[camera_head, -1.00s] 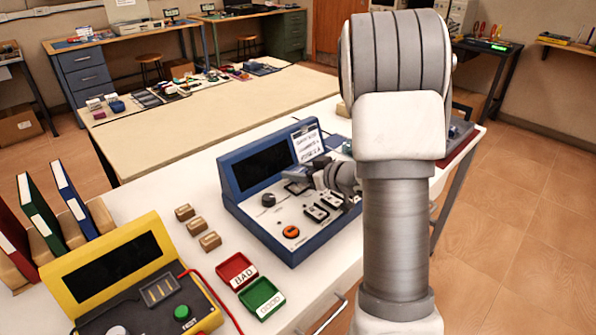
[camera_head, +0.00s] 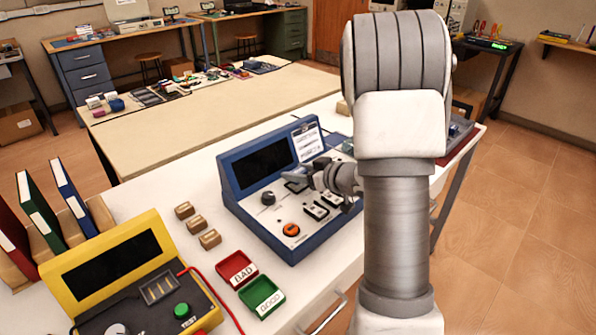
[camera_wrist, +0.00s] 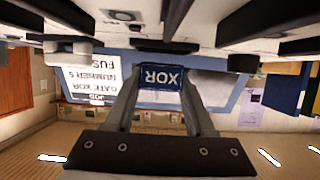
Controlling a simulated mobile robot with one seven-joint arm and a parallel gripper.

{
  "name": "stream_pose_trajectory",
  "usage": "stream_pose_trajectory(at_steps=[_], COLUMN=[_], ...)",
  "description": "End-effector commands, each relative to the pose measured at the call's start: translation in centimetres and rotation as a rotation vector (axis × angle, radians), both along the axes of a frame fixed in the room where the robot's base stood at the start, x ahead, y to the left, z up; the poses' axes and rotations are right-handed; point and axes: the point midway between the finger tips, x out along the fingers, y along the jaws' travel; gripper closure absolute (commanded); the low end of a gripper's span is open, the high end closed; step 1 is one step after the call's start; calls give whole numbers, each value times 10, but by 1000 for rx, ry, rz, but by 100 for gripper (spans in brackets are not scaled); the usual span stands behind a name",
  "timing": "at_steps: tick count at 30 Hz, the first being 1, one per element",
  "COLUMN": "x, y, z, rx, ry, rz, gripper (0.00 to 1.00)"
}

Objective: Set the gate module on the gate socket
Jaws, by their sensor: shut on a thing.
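My gripper (camera_wrist: 160,92) is shut on a dark blue gate module (camera_wrist: 162,76) marked XOR, which reads upside down between the fingers in the wrist view. In the head view my gripper (camera_head: 303,180) is over the upper panel of a blue console (camera_head: 232,166), and the module is too small to make out. The console has a dark screen, a black knob, an orange button and black-and-white fittings (camera_head: 315,211). I cannot tell which part is the gate socket, or whether the module touches the panel.
A job card (camera_head: 306,138) on the console names gate XOR. Left of the console are small tan blocks (camera_head: 210,239), a red BAD tray (camera_head: 236,267), a green GOOD tray (camera_head: 262,296) and a yellow tester (camera_head: 62,267). My arm hides the console's right side.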

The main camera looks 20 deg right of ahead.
Motion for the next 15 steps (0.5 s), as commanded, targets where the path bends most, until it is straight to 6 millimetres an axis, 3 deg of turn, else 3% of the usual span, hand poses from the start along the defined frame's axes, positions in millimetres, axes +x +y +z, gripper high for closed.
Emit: stream_pose_trajectory(at_steps=[12, 13, 15], x=[0, 0, 0], y=[0, 0, 0], z=[-9, -8, -8], rx=[0, 0, 0], ry=[0, -1, 0], rz=[0, 0, 0], gripper=[100, 42, 33])
